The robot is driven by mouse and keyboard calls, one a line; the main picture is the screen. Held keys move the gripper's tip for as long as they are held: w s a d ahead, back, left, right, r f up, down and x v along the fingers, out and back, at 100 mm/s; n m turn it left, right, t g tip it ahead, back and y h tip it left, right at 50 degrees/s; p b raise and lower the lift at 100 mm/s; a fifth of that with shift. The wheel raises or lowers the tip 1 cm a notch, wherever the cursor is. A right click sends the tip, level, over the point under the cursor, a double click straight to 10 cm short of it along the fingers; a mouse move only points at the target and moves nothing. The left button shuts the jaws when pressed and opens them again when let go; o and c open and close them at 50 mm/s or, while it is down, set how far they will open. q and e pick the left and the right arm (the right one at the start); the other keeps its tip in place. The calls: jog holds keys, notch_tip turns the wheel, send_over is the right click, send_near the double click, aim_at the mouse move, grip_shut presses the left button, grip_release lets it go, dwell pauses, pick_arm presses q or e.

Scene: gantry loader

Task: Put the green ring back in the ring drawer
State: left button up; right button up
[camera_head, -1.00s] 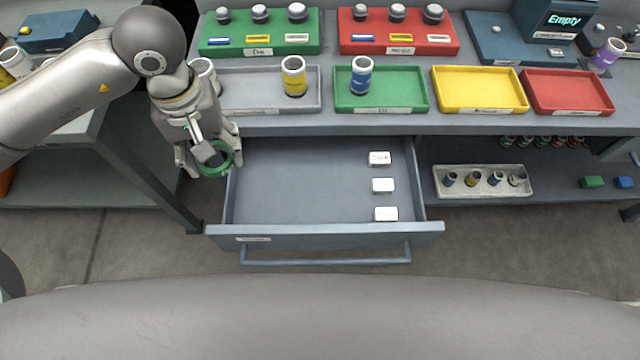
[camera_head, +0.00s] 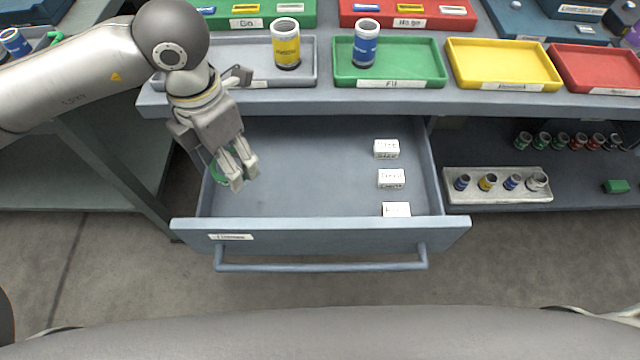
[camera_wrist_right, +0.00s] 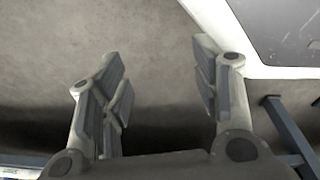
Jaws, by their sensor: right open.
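The green ring (camera_head: 216,174) shows at the left inside of the open ring drawer (camera_head: 300,180), mostly hidden behind the fingers of my left gripper (camera_head: 238,178). The gripper points down over the drawer's left part. Its fingers are close together and appear shut on the ring. How the ring sits between them, and whether it touches the drawer floor, is hidden. My right gripper (camera_wrist_right: 160,75) is open and empty over bare floor in the right wrist view. It is not in the head view.
Three white label blocks (camera_head: 391,178) stand along the drawer's right side; its middle is bare. Trays line the bench above: grey (camera_head: 255,70), green (camera_head: 410,72), yellow (camera_head: 505,65) and red (camera_head: 600,70). A rack (camera_head: 497,196) of small cylinders stands on the lower right shelf.

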aim_at(253, 203)
pick_arm(q)
jog(key=f+n+b, duration=0.1)
jog(key=f+n, duration=0.1)
jog(key=f, duration=0.2)
jog(key=f+n+b, duration=0.1)
jog(key=f+n, duration=0.1)
jog(key=f, duration=0.2)
jog(key=d+f+n+b, duration=0.1)
jog(key=f+n, duration=0.1)
jog(key=f, duration=0.2)
jog(key=shift+w+f, duration=0.1)
jog(key=shift+f, duration=0.3)
pick_arm(e)
jog(key=w, duration=0.3)
jog(key=shift+w+a+r, duration=0.2)
jog(key=shift+w+a, duration=0.1)
jog(key=shift+w, duration=0.1)
pick_arm(q)
jog(key=shift+f+b, duration=0.1)
jog(key=shift+b, duration=0.2)
pick_arm(e)
jog(key=shift+s, duration=0.15)
jog(key=shift+r, duration=0.1)
